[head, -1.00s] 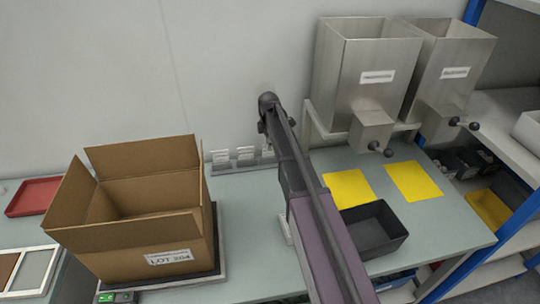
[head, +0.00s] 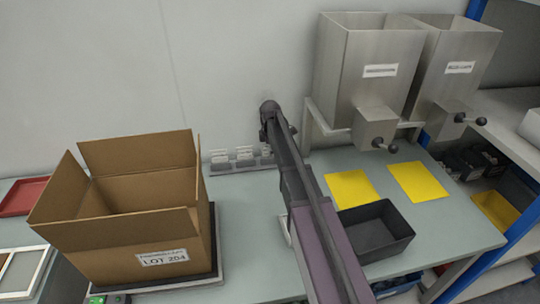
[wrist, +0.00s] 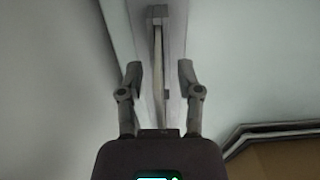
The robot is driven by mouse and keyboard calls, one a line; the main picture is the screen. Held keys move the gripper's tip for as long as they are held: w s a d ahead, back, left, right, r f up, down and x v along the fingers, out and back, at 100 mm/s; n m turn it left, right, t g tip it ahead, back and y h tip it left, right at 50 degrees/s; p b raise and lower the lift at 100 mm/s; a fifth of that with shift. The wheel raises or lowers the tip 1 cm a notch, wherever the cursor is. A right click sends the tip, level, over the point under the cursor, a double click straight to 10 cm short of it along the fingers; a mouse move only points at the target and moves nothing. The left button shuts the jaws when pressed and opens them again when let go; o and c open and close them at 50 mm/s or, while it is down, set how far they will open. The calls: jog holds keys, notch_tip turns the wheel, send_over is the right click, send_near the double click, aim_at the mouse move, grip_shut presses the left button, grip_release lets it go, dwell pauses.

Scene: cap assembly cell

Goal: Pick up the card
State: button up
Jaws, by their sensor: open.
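Small pale cards in holders (head: 240,158) stand in a row at the back of the bench, by the wall, in the head view. My arm covers the right end of this row. In the wrist view a thin pale upright card (wrist: 158,75), seen edge-on from above, stands in a grey holder (wrist: 174,30). My gripper (wrist: 160,69) is open, with one finger on each side of the card's line. The fingers look apart from the card. My arm hides the gripper's fingers in the head view.
An open cardboard box (head: 160,262) marked LOT 204 stands at left. A black bin (head: 375,230), yellow mats (head: 352,188) and two metal hoppers (head: 365,75) are at right. A red tray (head: 20,196) lies far left. The wall is close behind the holders.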

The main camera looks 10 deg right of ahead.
dwell(0.3)
grip_shut()
jog(key=shift+r, duration=0.25)
notch_tip(320, 180, up, 4)
jog(key=p, duration=0.4)
jog(key=shift+f, duration=0.25)
jog(key=s+r+p, duration=0.1)
jog(key=s, duration=1.5)
jog(key=shift+a, duration=0.3)
jog(key=shift+r, duration=0.15)
notch_tip(320, 180, up, 20)
jog(key=p, duration=2)
